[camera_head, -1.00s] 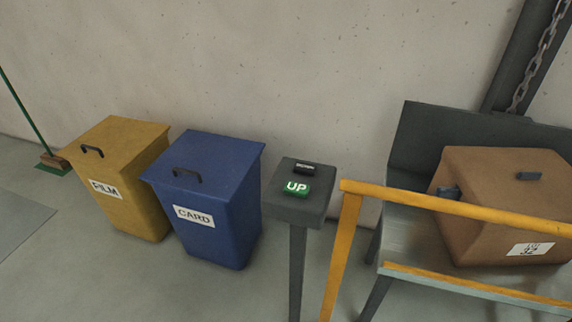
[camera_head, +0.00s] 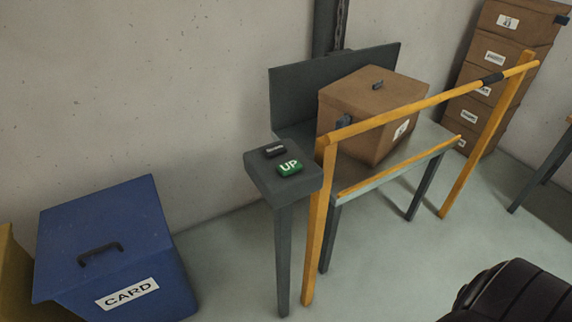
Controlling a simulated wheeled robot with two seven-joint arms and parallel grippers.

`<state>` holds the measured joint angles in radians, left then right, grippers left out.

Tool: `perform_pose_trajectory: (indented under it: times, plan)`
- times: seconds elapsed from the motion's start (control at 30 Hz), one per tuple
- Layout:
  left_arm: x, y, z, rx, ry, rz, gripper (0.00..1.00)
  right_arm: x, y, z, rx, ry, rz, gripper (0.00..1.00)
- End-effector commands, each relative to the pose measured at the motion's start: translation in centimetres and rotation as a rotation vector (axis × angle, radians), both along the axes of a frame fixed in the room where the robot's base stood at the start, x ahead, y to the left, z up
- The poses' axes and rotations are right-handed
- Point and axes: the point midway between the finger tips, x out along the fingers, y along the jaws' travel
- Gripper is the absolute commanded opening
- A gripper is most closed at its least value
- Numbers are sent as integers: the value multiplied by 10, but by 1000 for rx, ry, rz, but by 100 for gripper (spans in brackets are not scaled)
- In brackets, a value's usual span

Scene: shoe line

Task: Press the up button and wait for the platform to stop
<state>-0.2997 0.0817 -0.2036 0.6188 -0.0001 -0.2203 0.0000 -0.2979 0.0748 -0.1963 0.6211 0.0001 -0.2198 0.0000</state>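The green UP button (camera_head: 290,168) sits on top of a grey pedestal (camera_head: 283,222). A dark button (camera_head: 274,150) is just behind it on the same top; its label is too small to read. Right of the pedestal, the grey platform (camera_head: 432,138) carries a brown box (camera_head: 350,118) with dark handles and a white label. A yellow rail (camera_head: 425,103) stands in front of the platform. A black rounded part of my own body shows at the bottom right. Neither of my grippers is in view.
A blue CARD bin (camera_head: 108,240) stands at the left, with a yellow bin (camera_head: 14,275) partly cut off beside it. Stacked brown boxes (camera_head: 495,60) stand at the back right. A table edge (camera_head: 553,150) shows at far right. Floor before the rail is clear.

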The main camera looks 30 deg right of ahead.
Motion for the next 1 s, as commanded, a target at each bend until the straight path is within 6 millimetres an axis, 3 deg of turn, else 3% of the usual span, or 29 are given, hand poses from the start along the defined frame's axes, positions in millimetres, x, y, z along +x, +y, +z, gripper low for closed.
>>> perform_pose_trajectory:
  times: [0.17,0.53,1.0]
  plan:
    - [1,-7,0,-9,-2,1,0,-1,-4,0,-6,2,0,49]
    - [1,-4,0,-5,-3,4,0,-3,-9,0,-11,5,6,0]
    - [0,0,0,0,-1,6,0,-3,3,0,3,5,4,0]
